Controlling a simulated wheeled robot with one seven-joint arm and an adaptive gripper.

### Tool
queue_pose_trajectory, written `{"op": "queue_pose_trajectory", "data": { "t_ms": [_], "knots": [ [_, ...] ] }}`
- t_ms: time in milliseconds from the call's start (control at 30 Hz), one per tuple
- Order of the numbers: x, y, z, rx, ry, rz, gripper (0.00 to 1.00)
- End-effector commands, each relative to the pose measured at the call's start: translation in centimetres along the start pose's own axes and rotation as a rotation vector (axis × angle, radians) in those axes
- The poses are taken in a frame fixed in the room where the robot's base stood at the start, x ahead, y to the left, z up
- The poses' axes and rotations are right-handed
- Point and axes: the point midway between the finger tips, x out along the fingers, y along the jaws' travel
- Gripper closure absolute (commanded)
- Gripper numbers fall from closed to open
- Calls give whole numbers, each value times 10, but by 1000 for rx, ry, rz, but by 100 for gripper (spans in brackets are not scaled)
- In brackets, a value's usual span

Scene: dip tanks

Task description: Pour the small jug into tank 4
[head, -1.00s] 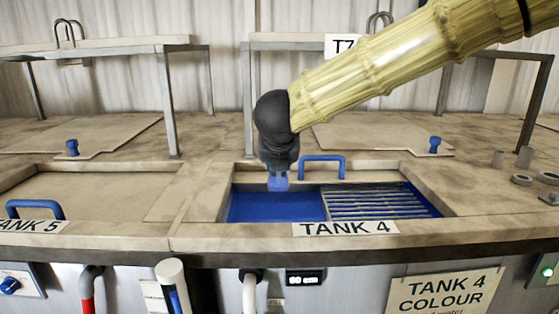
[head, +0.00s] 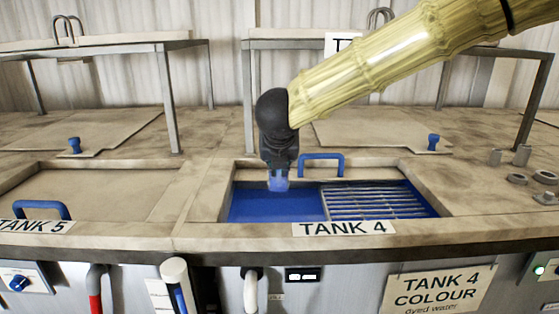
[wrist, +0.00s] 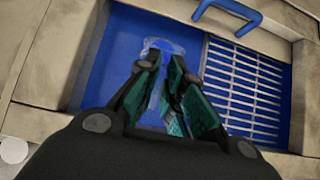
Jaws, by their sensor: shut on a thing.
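Tank 4 (head: 255,207) is a sunken tank of blue liquid, with a label reading TANK 4 on its front edge. My gripper (head: 278,170) points down over the left, open part of the tank. It is shut on the small jug (head: 278,183), which is clear and looks blue against the liquid. In the wrist view the jug's rim (wrist: 165,46) shows just beyond the fingertips (wrist: 165,75), above the blue surface. The fingers hide much of the jug. I cannot tell its contents or its exact tilt.
A slatted metal rack (head: 372,203) covers the tank's right part. A blue handle (head: 321,160) stands at its back edge. Tank 5 (head: 40,210) at left is covered by a lid. Metal shelf legs (head: 168,105) rise behind. Small grey fittings (head: 518,178) sit at right.

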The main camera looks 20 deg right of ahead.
Motion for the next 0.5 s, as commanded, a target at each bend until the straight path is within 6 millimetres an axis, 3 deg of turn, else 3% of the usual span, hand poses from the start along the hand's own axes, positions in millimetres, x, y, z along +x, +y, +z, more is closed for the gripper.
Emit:
{"op": "queue_pose_trajectory", "data": {
  "t_ms": [500],
  "knots": [
    [-2, 0, 4, 1, 41, 0, 100]
  ]
}}
